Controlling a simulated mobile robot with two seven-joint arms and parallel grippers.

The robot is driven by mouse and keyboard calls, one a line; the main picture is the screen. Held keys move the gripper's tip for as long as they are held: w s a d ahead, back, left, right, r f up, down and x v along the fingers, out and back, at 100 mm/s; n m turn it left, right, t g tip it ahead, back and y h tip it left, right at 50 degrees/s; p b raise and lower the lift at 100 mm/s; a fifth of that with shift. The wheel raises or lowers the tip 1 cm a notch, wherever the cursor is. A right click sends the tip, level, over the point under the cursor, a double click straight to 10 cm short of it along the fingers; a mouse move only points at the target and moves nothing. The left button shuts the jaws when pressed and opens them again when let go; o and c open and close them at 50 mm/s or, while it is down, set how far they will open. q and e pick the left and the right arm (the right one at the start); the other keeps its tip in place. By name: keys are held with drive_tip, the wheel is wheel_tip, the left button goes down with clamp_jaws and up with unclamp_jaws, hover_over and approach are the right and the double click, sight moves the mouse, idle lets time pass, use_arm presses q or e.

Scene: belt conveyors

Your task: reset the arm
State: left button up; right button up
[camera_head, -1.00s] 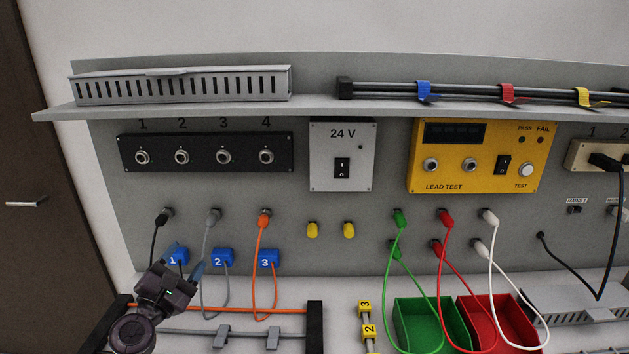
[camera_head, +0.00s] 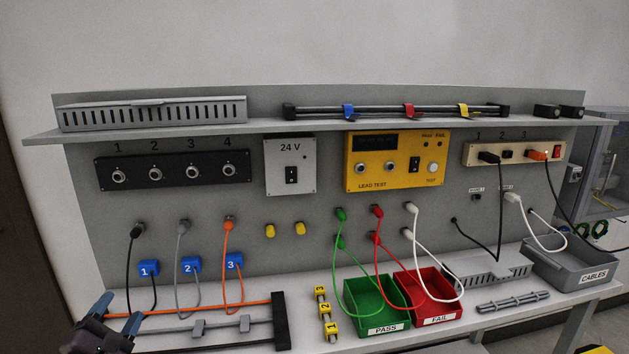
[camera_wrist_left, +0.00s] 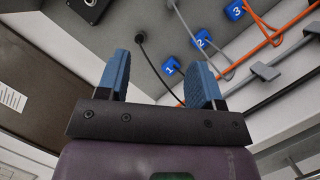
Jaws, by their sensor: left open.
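My left gripper (camera_head: 116,313) is at the lower left of the head view, in front of the bench's left end. Its two blue fingers are apart with nothing between them. The left wrist view also shows this gripper (camera_wrist_left: 160,80), with a gap between the fingers. Behind it hang a black lead (camera_head: 130,265), a grey lead (camera_head: 181,265) and an orange lead (camera_head: 227,262), with blue tags 1 (camera_head: 149,268), 2 (camera_head: 190,264) and 3 (camera_head: 234,261). My right gripper is not in view.
A rack with an orange bar (camera_head: 205,307) and a black end post (camera_head: 281,322) lies close to the left gripper. A green PASS bin (camera_head: 388,328), red FAIL bin (camera_head: 441,319) and grey CABLES bin (camera_head: 590,279) stand farther right. Wall space above the shelf (camera_head: 330,132) is clear.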

use_arm(q)
drive_tip(key=s+d+f+m+g, duration=0.2)
drive_tip(key=d+f+m+g, duration=0.3)
drive_tip(key=f+m, duration=0.95)
drive_tip(key=s+d+f+m+g, duration=0.2)
drive_tip(key=s+f+m, duration=0.3)
drive_tip(key=s, duration=0.3)
drive_tip(key=s+d+f+m+g, duration=0.2)
drive_tip(key=s+d+f+m, duration=0.2)
drive_tip(key=s, duration=0.5)
wheel_tip(320, 180, down, 3)
drive_tip(key=shift+r+m+y, duration=0.2)
drive_tip(key=shift+m+y, duration=0.1)
drive_tip(key=shift+m, duration=0.65)
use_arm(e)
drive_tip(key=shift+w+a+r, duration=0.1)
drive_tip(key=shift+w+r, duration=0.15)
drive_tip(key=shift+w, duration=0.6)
use_arm(q)
drive_tip(key=shift+s, duration=0.1)
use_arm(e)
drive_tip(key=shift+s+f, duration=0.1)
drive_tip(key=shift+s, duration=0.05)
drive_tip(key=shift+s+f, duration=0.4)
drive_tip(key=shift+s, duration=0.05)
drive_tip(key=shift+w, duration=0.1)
